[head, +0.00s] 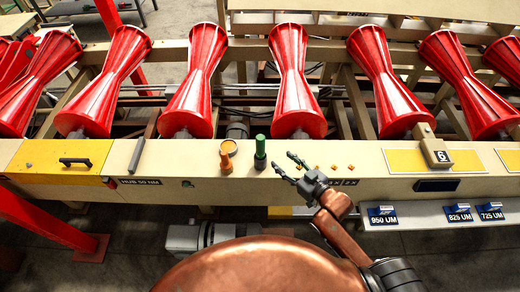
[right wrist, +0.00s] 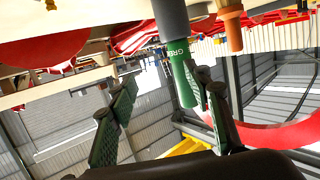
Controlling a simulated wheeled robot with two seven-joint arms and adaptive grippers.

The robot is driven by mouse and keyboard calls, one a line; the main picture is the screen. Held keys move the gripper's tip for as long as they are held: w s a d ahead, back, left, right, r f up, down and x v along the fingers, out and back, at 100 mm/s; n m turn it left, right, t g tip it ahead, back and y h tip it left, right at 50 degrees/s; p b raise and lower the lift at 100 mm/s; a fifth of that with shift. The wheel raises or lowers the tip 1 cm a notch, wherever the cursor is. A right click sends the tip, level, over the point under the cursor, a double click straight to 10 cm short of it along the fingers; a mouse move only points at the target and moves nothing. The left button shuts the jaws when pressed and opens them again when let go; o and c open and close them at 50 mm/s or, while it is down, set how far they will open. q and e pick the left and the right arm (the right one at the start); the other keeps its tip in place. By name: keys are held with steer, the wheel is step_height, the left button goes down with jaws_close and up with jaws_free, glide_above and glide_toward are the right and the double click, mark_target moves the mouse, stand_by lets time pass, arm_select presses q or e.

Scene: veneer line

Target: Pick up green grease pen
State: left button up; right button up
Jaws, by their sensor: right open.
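The green grease pen (head: 260,152) stands upright on the beige ledge in front of the red rollers. In the right wrist view the pen (right wrist: 182,70) shows a green body, partly legible lettering and a grey end. My right gripper (head: 283,163) is open and empty, just right of the pen in the head view. In the right wrist view its two fingers (right wrist: 163,78) are spread, and the pen's tip overlaps the picture area beside the right-hand finger. I cannot tell whether they touch. My left gripper is not in view.
Small orange pieces (head: 335,167) lie on the ledge to the right. Red rollers (head: 292,85) line the back. A grey bar (head: 137,155) is at left.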

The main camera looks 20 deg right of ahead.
mark_target(264, 142)
steer(key=a+r+y, duration=0.1)
steer(key=r, duration=0.1)
steer(key=w+a+r+n+t+y, duration=0.1)
steer(key=r, duration=0.1)
steer(key=w+a+r+y, duration=0.1)
steer(key=r, duration=0.1)
steer(key=shift+w+a+r+t, duration=0.1)
steer(key=shift+t, duration=0.2)
steer(key=p+x, duration=0.2)
steer(key=x, duration=0.5)
steer(key=shift+a, duration=0.15)
steer(key=shift+w+a, duration=0.1)
steer(key=shift+a, duration=0.05)
steer(key=shift+c, duration=0.4)
jaws_close()
